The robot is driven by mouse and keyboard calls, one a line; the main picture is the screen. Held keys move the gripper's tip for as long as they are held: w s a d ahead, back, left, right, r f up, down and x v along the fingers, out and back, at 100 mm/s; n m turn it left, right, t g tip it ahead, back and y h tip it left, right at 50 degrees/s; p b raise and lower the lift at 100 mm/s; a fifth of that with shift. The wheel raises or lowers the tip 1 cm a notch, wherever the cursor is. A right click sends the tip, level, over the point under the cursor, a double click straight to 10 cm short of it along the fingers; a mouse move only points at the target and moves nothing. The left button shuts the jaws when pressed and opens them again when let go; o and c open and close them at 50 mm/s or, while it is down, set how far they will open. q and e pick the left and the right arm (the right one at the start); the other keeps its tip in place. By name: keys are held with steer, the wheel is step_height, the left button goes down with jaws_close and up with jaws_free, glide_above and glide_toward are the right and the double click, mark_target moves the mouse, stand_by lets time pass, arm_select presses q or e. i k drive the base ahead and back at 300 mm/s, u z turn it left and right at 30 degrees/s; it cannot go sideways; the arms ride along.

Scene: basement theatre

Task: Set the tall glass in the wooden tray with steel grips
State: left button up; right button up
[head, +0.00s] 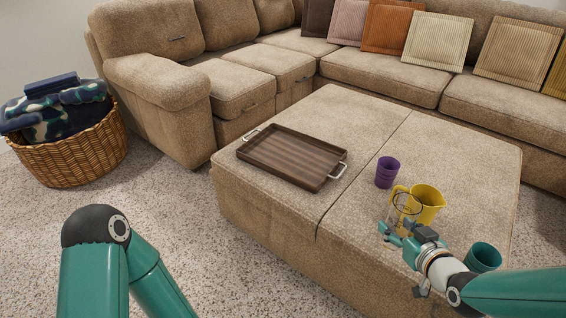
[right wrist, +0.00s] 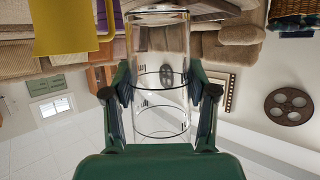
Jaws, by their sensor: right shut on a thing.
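The wooden tray (head: 292,157) with steel grips lies empty on the left part of the tan ottoman. My right gripper (head: 398,230) is over the ottoman's right part, shut on the clear tall glass (head: 406,207). The glass shows between the two fingers in the right wrist view (right wrist: 160,85). It overlaps the yellow jug in the head view, and I cannot tell whether its base touches the ottoman. The gripper is to the right of the tray and nearer to me. My left arm shows at lower left, but its gripper is out of view.
A purple cup (head: 387,172) stands between the tray and the yellow jug (head: 428,203). A teal cup (head: 484,257) stands beside my right forearm. The ottoman (head: 340,232) is bare in front of the tray. A wicker basket (head: 75,158) stands on the floor at left.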

mark_target(275, 149)
steer(key=u, duration=0.15)
steer(key=i, duration=0.7)
steer(key=u, duration=0.7)
